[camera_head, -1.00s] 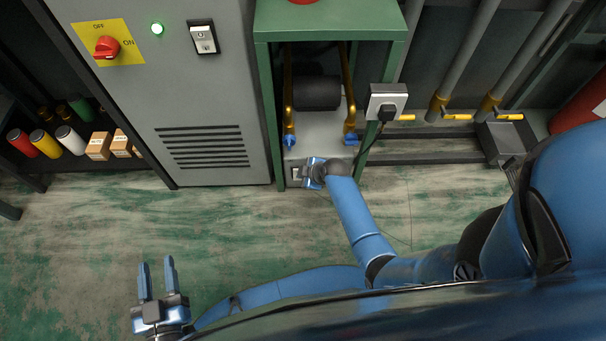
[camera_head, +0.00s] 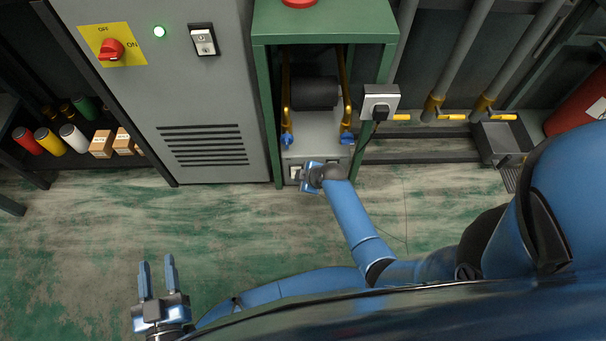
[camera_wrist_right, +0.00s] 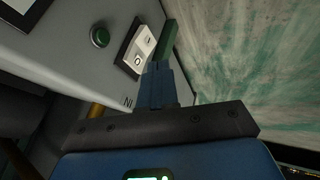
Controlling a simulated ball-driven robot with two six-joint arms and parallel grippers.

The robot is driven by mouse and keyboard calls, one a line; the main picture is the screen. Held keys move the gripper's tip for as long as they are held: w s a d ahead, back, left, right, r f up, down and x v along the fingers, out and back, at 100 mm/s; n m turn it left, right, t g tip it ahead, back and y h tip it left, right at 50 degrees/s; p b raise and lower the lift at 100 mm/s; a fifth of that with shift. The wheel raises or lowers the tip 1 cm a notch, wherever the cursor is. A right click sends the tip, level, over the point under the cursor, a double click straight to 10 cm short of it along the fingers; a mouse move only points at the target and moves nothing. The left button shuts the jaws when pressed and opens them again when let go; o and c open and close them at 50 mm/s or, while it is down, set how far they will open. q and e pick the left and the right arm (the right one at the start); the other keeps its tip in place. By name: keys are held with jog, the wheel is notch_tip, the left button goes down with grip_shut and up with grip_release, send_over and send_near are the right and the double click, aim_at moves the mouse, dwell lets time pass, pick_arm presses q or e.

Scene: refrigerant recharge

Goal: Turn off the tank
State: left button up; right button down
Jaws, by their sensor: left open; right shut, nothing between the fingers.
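A grey unit (camera_head: 318,128) with a dark cylinder (camera_head: 316,93) stands inside a green frame; I take it as the tank. Its lower front carries a white rocker switch (camera_wrist_right: 143,48) marked with a line and a circle, seen in the right wrist view beside a green round button (camera_wrist_right: 99,37). My right gripper (camera_wrist_right: 160,70) is shut and empty, its tips at the circle end of the switch; contact cannot be told. In the head view my right gripper (camera_head: 306,178) partly hides the unit's lower front. My left gripper (camera_head: 158,263) is open and empty above the floor.
A grey cabinet (camera_head: 205,105) with a red knob (camera_head: 111,49) and a lit green lamp (camera_head: 159,31) stands left. A socket box with a plug (camera_head: 380,101) sits on the frame's right post. Yellow-handled pipes (camera_head: 455,117) are at right. The floor between is clear.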

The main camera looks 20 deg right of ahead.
pick_arm(q)
notch_tip(320, 180, up, 7)
jog(key=p, duration=0.6)
jog(key=shift+s+f, duration=0.2)
jog(key=shift+s, duration=0.2)
pick_arm(e)
jog(key=v, duration=1)
jog(key=shift+w+r, duration=0.25)
jog(key=shift+r, duration=0.2)
pick_arm(q)
jog(key=shift+d, duration=0.1)
pick_arm(e)
jog(key=shift+d, duration=0.1)
